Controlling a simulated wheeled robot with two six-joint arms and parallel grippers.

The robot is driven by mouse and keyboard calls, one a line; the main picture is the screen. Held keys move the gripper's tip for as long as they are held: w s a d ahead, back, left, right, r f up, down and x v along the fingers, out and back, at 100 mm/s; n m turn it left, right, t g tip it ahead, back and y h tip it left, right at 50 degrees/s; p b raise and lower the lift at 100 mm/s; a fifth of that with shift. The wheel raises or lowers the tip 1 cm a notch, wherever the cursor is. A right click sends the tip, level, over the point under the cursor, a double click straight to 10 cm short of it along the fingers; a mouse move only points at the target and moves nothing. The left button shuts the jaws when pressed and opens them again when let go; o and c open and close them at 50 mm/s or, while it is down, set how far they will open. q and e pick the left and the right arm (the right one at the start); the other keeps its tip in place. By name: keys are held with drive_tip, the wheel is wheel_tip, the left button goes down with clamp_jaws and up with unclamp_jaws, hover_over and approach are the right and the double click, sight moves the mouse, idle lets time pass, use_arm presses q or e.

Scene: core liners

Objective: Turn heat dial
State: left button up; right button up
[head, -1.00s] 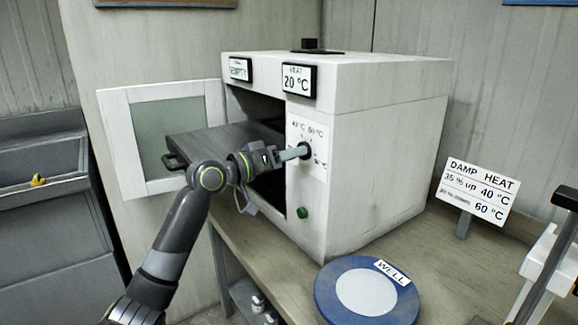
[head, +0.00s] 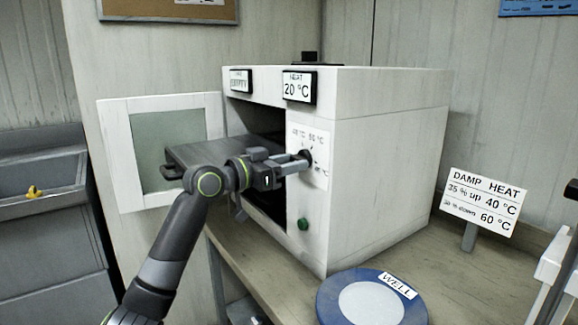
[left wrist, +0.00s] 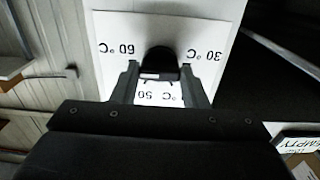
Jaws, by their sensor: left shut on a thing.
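The heat dial (head: 306,157) is a small black knob on a white label plate at the front of a white oven (head: 375,165). My left gripper (head: 300,164) is shut on the dial, coming from the left. In the left wrist view the black dial (left wrist: 160,64) sits between the two fingers, one on each side. Upside-down temperature marks surround it there, with 60 °C at left and 50 °C below. The heat display (head: 299,87) reads 20 °C. My right gripper is not seen.
The oven door (head: 115,150) stands open at left, with a dark tray (head: 205,150) sticking out of the opening. A green button (head: 303,224) is below the dial. A blue-rimmed WELL disc (head: 330,300) and a DAMP HEAT sign (head: 480,202) are on the bench.

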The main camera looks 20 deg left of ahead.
use_arm(q)
drive_tip(key=shift+f, duration=0.2)
drive_tip(key=o, duration=1)
drive_tip(key=shift+r, duration=0.1)
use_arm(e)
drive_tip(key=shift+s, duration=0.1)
use_arm(q)
drive_tip(key=b+v, duration=0.2)
drive_tip(key=v, duration=1.5)
drive_tip(key=shift+s+a+b, duration=0.15)
drive_tip(key=shift+b, duration=0.2)
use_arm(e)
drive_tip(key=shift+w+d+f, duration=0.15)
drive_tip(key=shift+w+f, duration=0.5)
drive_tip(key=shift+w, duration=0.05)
